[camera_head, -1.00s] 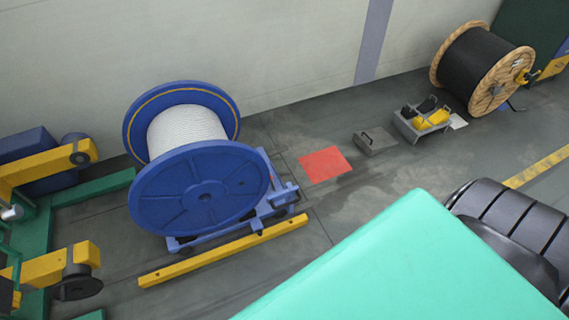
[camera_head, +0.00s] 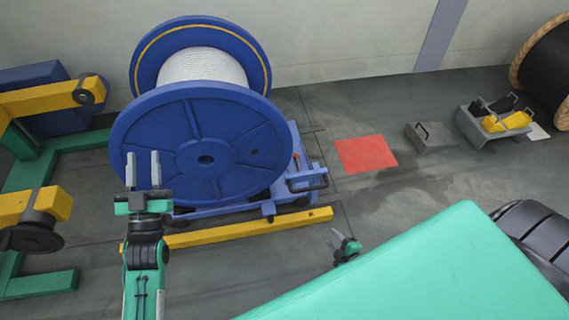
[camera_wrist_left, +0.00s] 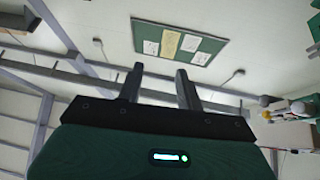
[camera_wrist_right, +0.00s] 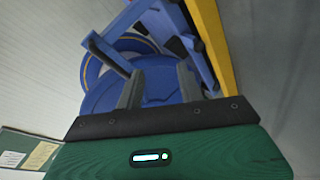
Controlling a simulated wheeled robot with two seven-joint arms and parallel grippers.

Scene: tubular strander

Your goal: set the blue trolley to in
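The blue trolley (camera_head: 292,188) stands on the floor under a large blue reel (camera_head: 205,148) wound with white rope, in the head view. A handle bar sticks out at its right end. A yellow rail (camera_head: 245,227) lies along its near side. My left gripper (camera_head: 142,170) is raised, open and empty, and shows in front of the reel's left part. My right gripper (camera_head: 338,240) is open and empty, low and to the right of the trolley handle. In the right wrist view the trolley (camera_wrist_right: 195,42) and its handle lie ahead of the open fingers (camera_wrist_right: 158,90).
A red floor square (camera_head: 366,154) lies right of the trolley. Beyond it are a grey block (camera_head: 430,137), a chock holder (camera_head: 470,126) and a black cable drum (camera_head: 551,65). A green and yellow stand (camera_head: 30,165) is at the left.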

